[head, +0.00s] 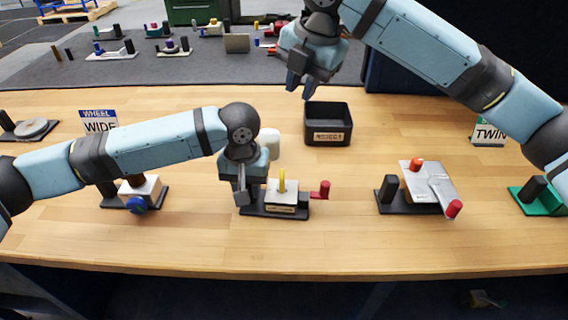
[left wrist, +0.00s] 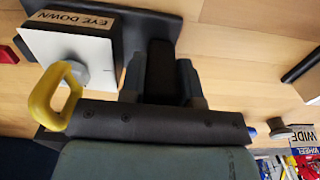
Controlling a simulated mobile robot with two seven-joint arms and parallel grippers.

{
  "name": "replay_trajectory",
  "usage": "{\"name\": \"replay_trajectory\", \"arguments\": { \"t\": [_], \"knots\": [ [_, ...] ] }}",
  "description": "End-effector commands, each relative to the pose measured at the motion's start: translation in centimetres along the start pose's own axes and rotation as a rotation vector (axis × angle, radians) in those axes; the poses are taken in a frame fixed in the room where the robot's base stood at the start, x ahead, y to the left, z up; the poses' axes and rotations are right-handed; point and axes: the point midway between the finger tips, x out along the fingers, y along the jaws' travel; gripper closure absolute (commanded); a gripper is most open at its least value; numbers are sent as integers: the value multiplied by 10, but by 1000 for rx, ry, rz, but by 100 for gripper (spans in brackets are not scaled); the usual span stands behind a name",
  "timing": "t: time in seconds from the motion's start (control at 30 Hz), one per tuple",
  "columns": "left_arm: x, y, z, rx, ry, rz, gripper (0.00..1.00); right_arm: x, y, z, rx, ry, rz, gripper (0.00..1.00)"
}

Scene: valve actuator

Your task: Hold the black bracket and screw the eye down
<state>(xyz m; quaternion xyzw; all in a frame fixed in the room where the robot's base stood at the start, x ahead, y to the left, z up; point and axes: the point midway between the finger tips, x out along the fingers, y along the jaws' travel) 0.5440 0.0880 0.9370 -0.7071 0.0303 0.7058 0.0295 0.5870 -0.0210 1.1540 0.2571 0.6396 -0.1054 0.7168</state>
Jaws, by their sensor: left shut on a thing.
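The yellow eye (head: 282,180) stands upright on a white block with a grey nut, on a black base plate (head: 262,211). In the left wrist view the eye (left wrist: 55,95) is a yellow loop beside my gripper, and the block's label reads EYE DOWN. The black bracket (left wrist: 160,72) is a dark upright post on the same base. My left gripper (left wrist: 162,85) is shut on it, with one finger on each side; in the head view the left gripper (head: 250,192) hides most of the post. My right gripper (head: 301,85) is raised behind the eye, open and empty, touching nothing.
A black bin (head: 328,138) with a label stands behind the eye. A red knob (head: 321,189) sticks out right of the block. A silver valve plate (head: 430,188) stands to the right, a blue-wheeled unit (head: 138,203) to the left.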

Motion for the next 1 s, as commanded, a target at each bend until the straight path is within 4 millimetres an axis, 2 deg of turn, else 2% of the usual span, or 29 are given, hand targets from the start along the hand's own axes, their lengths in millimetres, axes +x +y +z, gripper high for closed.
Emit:
{"name": "replay_trajectory", "arguments": {
  "t": [0.1, 0.3, 0.53, 1.0],
  "knots": [
    [4, 1, 2, 2, -7, -1, 100, 15, -11, -21, -238, 72, -20, 78],
    [4, 1, 2, 2, -7, -1, 100, 27, -22, -41, -470, 147, -27, 78],
    [5, 1, 2, 2, -7, -1, 100, 46, -25, -47, -518, 165, -27, 78],
    [4, 1, 2, 2, -8, -1, 100, 131, -30, -60, -517, 163, -27, 78]
  ]
}}
